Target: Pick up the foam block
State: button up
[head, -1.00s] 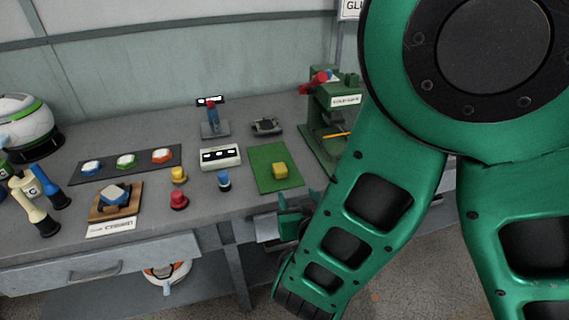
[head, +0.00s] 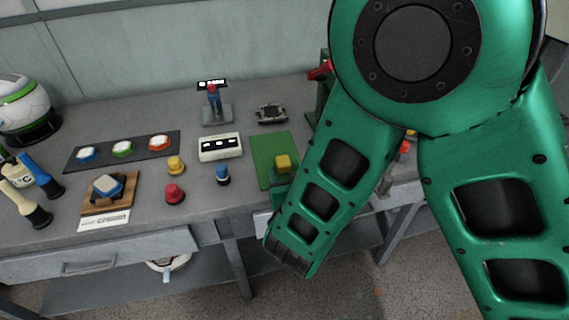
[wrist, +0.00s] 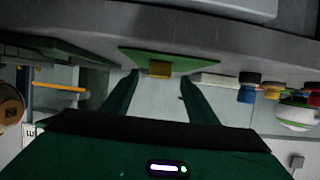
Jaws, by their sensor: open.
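The foam block is a small yellow block (head: 283,162) on a green mat (head: 263,147) near the table's front edge. In the wrist view, which looks upside down, the yellow block (wrist: 159,69) shows beyond and between my fingers, at the edge of the green mat (wrist: 135,55). My gripper (wrist: 160,78) is open with nothing between its fingers, and it is apart from the block. In the head view my green arm hides most of the gripper; a green part of it shows just in front of the block.
A green press (head: 324,90) stands right of the mat, mostly hidden by my arm. A white box (head: 220,148), a blue knob (head: 223,174), a yellow knob (head: 176,166) and a red knob (head: 175,193) stand left of the mat. A black device (head: 271,113) lies behind it.

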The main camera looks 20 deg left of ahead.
aim_at(285, 166)
jog(key=shift+x, duration=2.55)
jog(key=shift+r, duration=0.1)
jog(key=c, duration=1.1)
